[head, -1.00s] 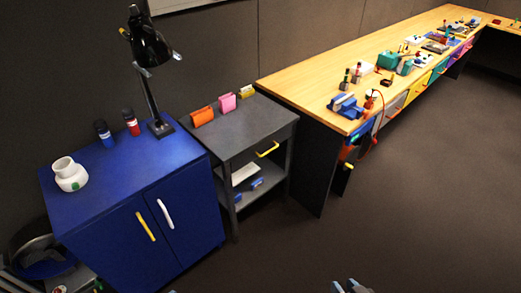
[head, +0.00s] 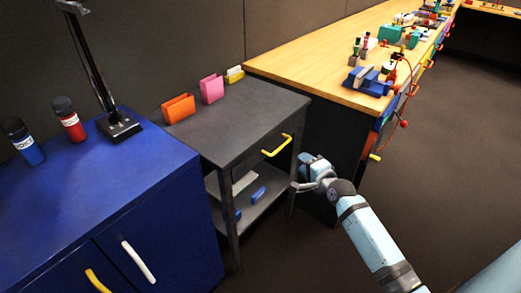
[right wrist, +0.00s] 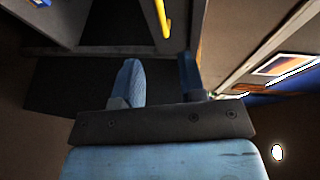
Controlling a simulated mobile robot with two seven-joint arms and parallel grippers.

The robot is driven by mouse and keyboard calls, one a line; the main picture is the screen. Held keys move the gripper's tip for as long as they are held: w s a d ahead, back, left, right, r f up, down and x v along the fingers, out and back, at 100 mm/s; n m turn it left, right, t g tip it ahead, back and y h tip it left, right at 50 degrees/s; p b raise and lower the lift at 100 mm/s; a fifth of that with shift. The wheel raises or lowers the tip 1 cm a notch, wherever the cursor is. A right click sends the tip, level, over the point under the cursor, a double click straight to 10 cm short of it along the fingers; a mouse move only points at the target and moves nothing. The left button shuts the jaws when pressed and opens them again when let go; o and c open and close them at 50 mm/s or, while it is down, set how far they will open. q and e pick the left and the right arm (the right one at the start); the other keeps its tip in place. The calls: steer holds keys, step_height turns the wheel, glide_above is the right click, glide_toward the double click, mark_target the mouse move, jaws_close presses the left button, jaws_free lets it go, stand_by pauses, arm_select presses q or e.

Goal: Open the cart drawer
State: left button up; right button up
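The dark grey cart (head: 231,118) stands between the blue cabinet and the workbench. Its drawer, below the top, has a yellow handle (head: 277,146) and looks closed. My right gripper (head: 306,172) is in front of the cart's right side, a little below and right of the handle. In the right wrist view, its two blue fingers (right wrist: 160,82) are apart with nothing between them. The yellow handle (right wrist: 162,20) shows ahead of the fingertips there, apart from them. My left gripper is in neither view.
The blue cabinet (head: 120,215) is close on the left, with bottles and a lamp (head: 118,125) on it. The wooden workbench (head: 330,70) stands right of the cart. Orange (head: 178,108) and pink (head: 212,88) holders stand on the cart. Floor at right is open.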

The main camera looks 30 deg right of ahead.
mark_target(283, 146)
steer(key=w+b, duration=0.1)
steer(key=w, duration=0.3)
steer(key=w+f+b, duration=0.1)
steer(key=w, duration=0.3)
steer(key=w+f+b, duration=0.1)
steer(key=w, duration=0.4)
steer(key=shift+w+d+f, duration=0.1)
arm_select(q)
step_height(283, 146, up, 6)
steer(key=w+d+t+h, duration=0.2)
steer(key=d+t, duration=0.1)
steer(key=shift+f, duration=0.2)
arm_select(e)
jaws_close()
